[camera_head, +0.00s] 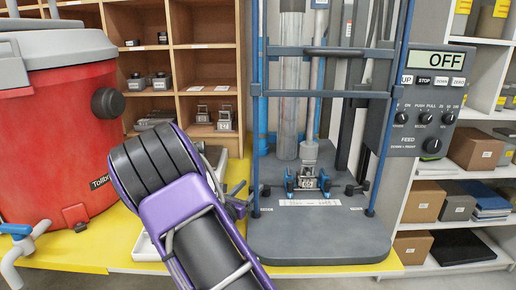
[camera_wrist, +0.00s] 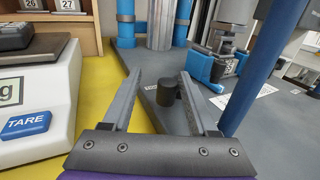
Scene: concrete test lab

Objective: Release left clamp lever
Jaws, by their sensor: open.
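A test machine has a dark grey base plate (camera_head: 320,240) with a small metal fixture (camera_head: 308,183) in its middle. Blue clamp parts stand on the fixture's left (camera_head: 290,182) and right (camera_head: 325,182); which piece is the left lever I cannot tell for sure. A blue clamp part (camera_wrist: 208,66) also shows in the wrist view, right of and beyond my fingers. My gripper (camera_wrist: 159,74) is open and empty over the plate's left edge. A short black knob (camera_wrist: 167,91) on the plate shows between its fingers, with no visible contact. In the head view my purple arm mostly hides the gripper.
A blue upright post (camera_wrist: 256,70) stands right of my gripper. A white scale (camera_wrist: 35,100) with a TARE button is at left. A red tank (camera_head: 55,130) stands far left on the yellow table (camera_head: 80,255). A control panel (camera_head: 432,100) reads OFF. The plate's front is clear.

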